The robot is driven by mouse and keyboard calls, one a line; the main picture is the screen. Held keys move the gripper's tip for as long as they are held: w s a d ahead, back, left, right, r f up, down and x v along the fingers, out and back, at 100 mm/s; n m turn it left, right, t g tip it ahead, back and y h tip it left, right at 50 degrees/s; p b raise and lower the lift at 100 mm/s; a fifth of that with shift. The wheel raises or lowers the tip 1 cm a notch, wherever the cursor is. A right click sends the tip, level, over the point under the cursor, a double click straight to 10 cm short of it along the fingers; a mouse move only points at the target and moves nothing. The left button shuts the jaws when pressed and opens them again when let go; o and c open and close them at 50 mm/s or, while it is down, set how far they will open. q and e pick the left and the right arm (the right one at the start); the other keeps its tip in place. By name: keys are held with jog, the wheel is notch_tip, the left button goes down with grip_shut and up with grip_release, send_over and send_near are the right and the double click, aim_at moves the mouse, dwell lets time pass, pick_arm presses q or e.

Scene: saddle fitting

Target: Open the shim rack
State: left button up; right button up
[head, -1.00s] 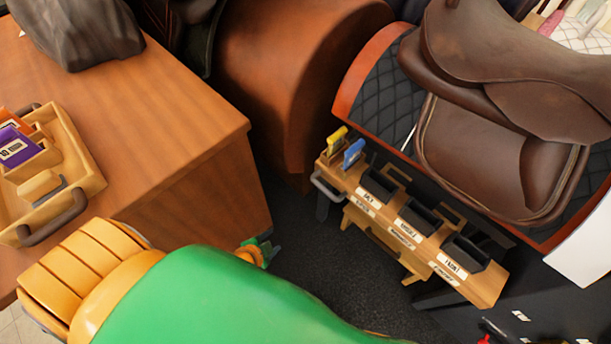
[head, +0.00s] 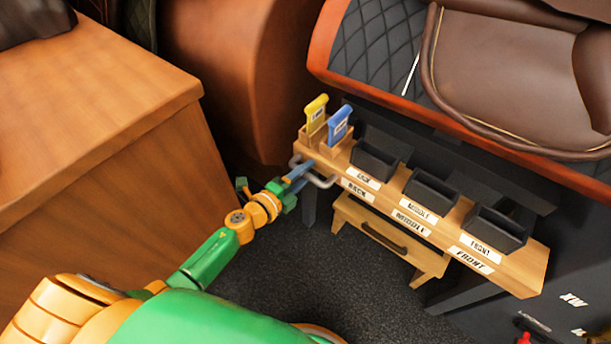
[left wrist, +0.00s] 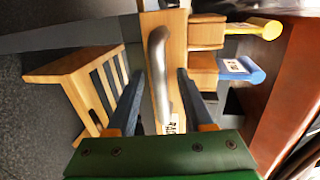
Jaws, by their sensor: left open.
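The shim rack (head: 415,217) is a long wooden ledge with black bins and labels reading BACK, MIDDLE and FRONT. A yellow shim (head: 316,113) and a blue shim (head: 339,125) stand in wooden holders at its left end. A grey metal bar handle (head: 322,183) is on that end; in the left wrist view the handle (left wrist: 158,65) runs lengthwise between my fingers. My left gripper (head: 301,176) is open, its fingers on either side of the handle (left wrist: 160,78). Whether they touch it cannot be told. My right gripper is not in view.
A small wooden piece with a dark handle (head: 385,238) sits below the ledge. A wooden cabinet (head: 120,190) stands on the left. A brown saddle (head: 510,85) on a quilted pad is above right. Dark carpet (head: 330,270) lies open between.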

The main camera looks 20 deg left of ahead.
pick_arm(q)
jog(key=shift+w+d, duration=0.1)
jog(key=shift+w, duration=0.1)
grip_shut()
jog(key=shift+f, duration=0.1)
dwell(1.2)
